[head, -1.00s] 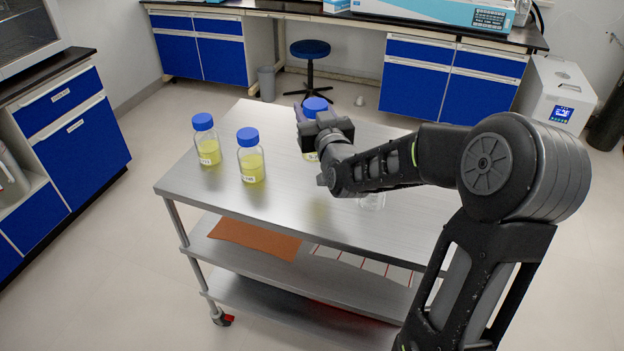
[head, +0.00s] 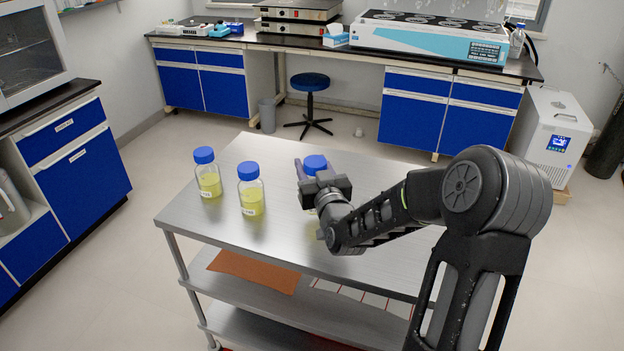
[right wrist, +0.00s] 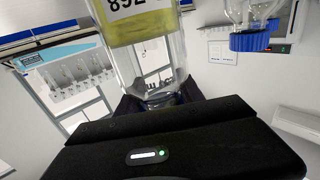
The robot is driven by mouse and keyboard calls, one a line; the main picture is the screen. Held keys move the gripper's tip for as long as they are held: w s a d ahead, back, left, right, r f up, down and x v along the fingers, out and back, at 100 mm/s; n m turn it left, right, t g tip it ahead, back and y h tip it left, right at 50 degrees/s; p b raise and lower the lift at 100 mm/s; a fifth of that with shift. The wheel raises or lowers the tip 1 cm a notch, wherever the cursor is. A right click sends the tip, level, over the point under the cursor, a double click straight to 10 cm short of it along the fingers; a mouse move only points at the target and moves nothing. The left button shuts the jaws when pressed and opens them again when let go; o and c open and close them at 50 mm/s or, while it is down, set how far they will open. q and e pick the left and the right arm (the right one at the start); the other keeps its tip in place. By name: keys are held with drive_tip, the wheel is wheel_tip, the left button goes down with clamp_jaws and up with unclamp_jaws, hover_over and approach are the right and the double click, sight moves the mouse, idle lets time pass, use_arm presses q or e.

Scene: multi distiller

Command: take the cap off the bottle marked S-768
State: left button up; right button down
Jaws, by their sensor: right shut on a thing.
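My right gripper (head: 308,176) is shut on the upper part of a clear bottle of yellow liquid. Its blue cap (head: 315,163) shows above the gripper in the head view, while the arm hides most of the body. In the right wrist view this bottle (right wrist: 148,55) appears upside down, narrowing toward the fingers. Its partly cut-off label digits look like 768 inverted. I cannot tell whether its base touches the cart. Two other blue-capped bottles of yellow liquid, the left one (head: 209,184) and the nearer one (head: 251,197), stand upright. My left gripper is out of view.
The bottles are over a steel cart (head: 185,215) with lower shelves. An orange sheet (head: 255,271) lies on the middle shelf. A blue stool (head: 309,83) stands behind the cart. The cart top's front left is clear. In the right wrist view, blue-capped glassware (right wrist: 254,40) shows upper right.

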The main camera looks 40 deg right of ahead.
wheel_tip(320, 180, down, 4)
idle(0.4)
drive_tip(key=shift+f, duration=0.1)
drive_tip(key=c, duration=1.2)
unclamp_jaws()
drive_tip(key=o, duration=0.5)
